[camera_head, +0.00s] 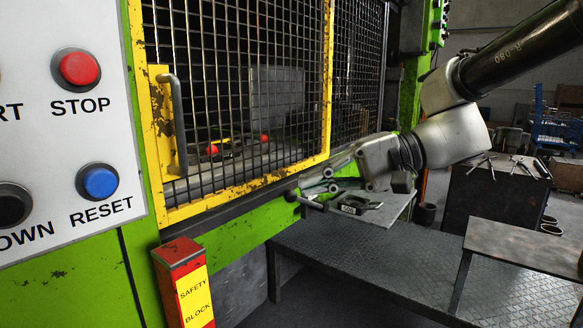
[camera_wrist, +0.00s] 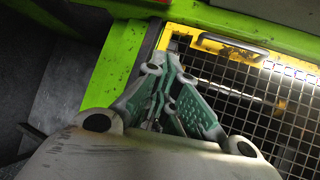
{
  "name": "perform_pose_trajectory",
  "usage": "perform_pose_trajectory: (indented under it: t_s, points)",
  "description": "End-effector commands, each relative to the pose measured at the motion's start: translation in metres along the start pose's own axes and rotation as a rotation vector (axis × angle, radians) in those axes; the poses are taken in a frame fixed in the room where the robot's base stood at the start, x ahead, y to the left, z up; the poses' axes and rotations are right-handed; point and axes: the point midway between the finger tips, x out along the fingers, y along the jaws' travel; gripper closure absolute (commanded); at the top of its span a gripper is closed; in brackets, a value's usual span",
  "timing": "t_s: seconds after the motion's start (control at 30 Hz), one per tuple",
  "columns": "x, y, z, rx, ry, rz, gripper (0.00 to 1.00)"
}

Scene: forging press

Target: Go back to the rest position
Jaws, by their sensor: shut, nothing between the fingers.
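My gripper (camera_head: 322,180) is shut and empty at the end of my arm. In the head view it is in front of the press's lower front edge, just right of the yellow-framed mesh guard (camera_head: 325,95). In the wrist view my gripper (camera_wrist: 161,98) has its fingers together, with green pads and nothing between them. The mesh guard (camera_wrist: 250,95) lies to the right there, with its handle (camera_wrist: 222,45) near the top. In the head view the guard covers the opening, and red-tipped items (camera_head: 238,146) show behind the mesh.
A grey shelf (camera_head: 395,205) holding a dark tool (camera_head: 355,205) is close below my gripper. A red safety block (camera_head: 183,280) and button panel (camera_head: 65,130) stand left. A metal platform (camera_head: 390,265) is below, and a tool bench (camera_head: 490,205) behind right.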

Motion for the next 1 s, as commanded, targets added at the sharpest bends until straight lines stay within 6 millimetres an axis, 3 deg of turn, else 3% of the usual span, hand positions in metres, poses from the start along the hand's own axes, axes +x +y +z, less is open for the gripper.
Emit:
perform_pose_trajectory:
  t_s: [0.03,0.1,0.2,0.33,0.4,0.5,0.7,1.0]
  points:
    - [-0.013,0.035,0.006,-0.006,0.002,0.127,1.0]
    - [-0.043,0.084,0.011,-0.03,0.024,0.325,1.0]
    - [-0.102,0.141,0.013,-0.09,0.081,0.594,1.0]
    - [-0.187,0.186,0.015,-0.192,0.182,0.908,1.0]
    - [-0.229,0.197,0.017,-0.248,0.235,1.046,1.0]
    - [-0.273,0.203,0.026,-0.312,0.297,1.184,1.0]
    - [-0.293,0.198,0.04,-0.321,0.384,1.208,1.0]
    - [-0.294,0.198,0.04,-0.315,0.39,1.208,1.0]
